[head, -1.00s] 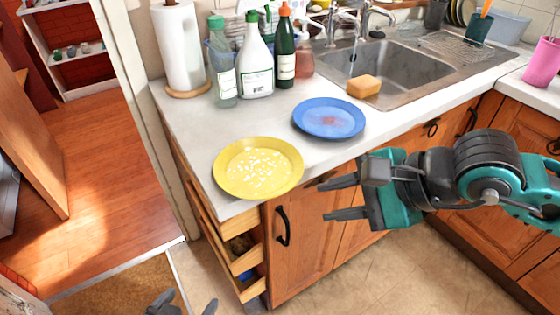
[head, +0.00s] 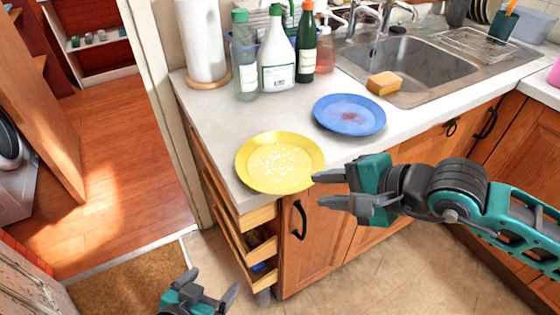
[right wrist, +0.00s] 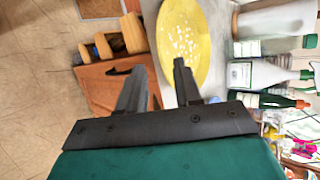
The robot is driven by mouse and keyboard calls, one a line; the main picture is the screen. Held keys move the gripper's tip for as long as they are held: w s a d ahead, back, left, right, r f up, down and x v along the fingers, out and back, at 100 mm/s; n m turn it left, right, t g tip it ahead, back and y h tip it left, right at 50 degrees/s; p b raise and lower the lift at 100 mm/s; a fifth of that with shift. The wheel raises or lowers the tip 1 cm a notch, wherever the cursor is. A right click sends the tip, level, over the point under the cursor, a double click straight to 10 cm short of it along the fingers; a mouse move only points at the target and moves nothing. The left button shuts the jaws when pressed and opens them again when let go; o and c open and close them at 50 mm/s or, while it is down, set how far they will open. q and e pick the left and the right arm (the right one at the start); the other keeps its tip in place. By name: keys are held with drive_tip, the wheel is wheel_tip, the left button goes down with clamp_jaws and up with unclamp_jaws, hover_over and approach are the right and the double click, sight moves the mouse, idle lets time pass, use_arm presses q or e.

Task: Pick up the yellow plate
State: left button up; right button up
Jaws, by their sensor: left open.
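The yellow plate (head: 280,163) with white specks lies on the counter near its front left corner, its front rim close to the edge. My right gripper (head: 317,189) is open and empty, its fingers pointing left, just right of the plate's front right rim in the head view. In the right wrist view the plate (right wrist: 190,40) lies beyond my right gripper's spread fingers (right wrist: 160,55); part of it is hidden by the right-hand finger. My left gripper (head: 213,280) is open and empty, low in the head view, over the floor and mat.
A blue plate (head: 349,115) with a reddish stain lies behind and right of the yellow one. Bottles (head: 277,60) and a paper roll (head: 202,40) stand at the back. A sponge (head: 383,83) sits by the sink (head: 420,65). Drawers (head: 258,250) stand open below the counter's left end.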

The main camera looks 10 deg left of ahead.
sight(302, 187)
drive_tip(key=x, duration=0.5)
drive_tip(key=shift+p, duration=0.4)
clamp_jaws()
drive_tip(key=shift+r, duration=0.1)
